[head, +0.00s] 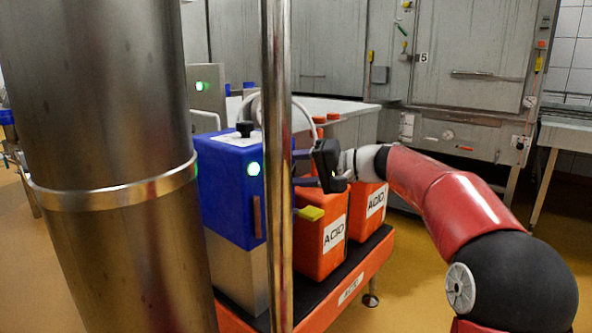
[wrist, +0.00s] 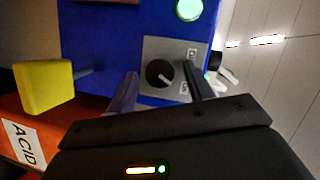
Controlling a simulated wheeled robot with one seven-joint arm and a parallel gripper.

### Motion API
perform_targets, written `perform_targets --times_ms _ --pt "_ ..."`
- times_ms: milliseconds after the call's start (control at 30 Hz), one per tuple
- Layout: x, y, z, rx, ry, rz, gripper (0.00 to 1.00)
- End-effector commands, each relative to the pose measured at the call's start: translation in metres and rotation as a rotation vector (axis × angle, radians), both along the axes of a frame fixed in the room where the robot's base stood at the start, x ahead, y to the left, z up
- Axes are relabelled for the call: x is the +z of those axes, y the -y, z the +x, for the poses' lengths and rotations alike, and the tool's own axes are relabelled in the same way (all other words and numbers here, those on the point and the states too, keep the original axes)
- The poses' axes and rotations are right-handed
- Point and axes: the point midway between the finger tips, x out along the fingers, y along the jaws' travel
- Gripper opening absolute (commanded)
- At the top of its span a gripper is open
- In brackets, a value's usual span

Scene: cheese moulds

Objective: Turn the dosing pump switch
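The dosing pump is a blue box (head: 230,190) on a steel base at the centre left of the head view. Its front also shows in the wrist view (wrist: 105,45). The pump switch is a round black knob (wrist: 159,73) with a white mark, on a grey plate (wrist: 168,50) in the wrist view. In the head view the switch is hidden by the steel pole. My gripper (head: 304,168) is at the pump's front. In the wrist view its two fingers are open, with the knob between and beyond the tips. A gap shows on each side of the knob.
A green lamp (wrist: 189,8) glows near the switch. A yellow block (wrist: 45,87) on a stem sticks out beside it. Orange acid canisters (head: 322,240) stand close by on the cart (head: 350,288). A thin steel pole (head: 277,90) and a thick column (head: 105,120) stand in front.

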Motion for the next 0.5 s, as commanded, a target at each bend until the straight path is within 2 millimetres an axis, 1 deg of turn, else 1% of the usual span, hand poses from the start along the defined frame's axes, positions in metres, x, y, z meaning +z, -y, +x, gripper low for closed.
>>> perform_targets --times_ms 267,367,500 --pt "0.001 0.002 -0.001 0.0 0.002 -0.001 0.52" --pt "0.003 0.012 -0.003 -0.003 0.001 -0.001 0.52" --pt "0.008 0.034 -0.011 -0.003 0.002 -0.001 0.52"
